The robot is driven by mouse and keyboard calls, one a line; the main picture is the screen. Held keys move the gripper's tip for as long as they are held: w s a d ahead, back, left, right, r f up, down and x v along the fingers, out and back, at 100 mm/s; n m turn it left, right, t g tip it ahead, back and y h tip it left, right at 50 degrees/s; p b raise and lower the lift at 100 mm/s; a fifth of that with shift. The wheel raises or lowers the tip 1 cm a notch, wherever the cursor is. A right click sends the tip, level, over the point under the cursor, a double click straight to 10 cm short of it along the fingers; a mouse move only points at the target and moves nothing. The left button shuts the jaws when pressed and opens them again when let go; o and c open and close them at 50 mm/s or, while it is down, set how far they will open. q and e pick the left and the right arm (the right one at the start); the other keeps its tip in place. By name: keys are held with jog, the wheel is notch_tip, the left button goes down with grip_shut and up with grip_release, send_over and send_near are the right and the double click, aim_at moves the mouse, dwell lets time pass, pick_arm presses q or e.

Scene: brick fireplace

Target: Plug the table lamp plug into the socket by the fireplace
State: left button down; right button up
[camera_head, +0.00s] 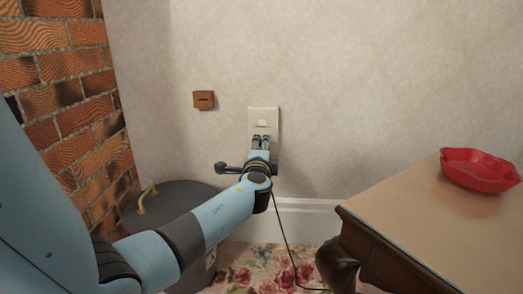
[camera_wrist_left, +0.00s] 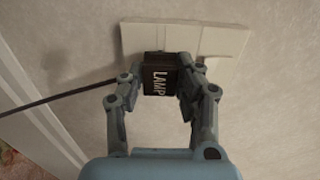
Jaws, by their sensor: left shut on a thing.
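My left gripper (camera_head: 261,143) is at the cream wall socket (camera_head: 264,116), in front of its lower part. In the left wrist view my left gripper (camera_wrist_left: 159,83) is shut on a dark plug (camera_wrist_left: 157,80) marked "LAMP". The plug is right up against the socket plate (camera_wrist_left: 222,42); its prongs are hidden, so I cannot tell how deep it sits. The plug's black cord (camera_wrist_left: 62,95) runs off to the left there. In the head view the cord (camera_head: 285,238) hangs down to the floor. The lamp and my right gripper are not in view.
A brown wall plate (camera_head: 203,100) is left of the socket. A dark lidded bin (camera_head: 165,207) stands by the brick fireplace (camera_head: 62,90). A wooden table (camera_head: 430,225) with a red bowl (camera_head: 480,169) is at the right. Floral carpet (camera_head: 262,268) lies below.

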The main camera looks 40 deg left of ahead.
pick_arm(q)
jog(key=shift+b+x, duration=0.35)
jog(key=shift+x, duration=0.4)
jog(key=c, duration=0.9)
grip_release()
jog(key=shift+o, duration=0.2)
jog(key=shift+s, duration=0.1)
jog(key=v, duration=1.2)
jog(key=shift+a, duration=0.1)
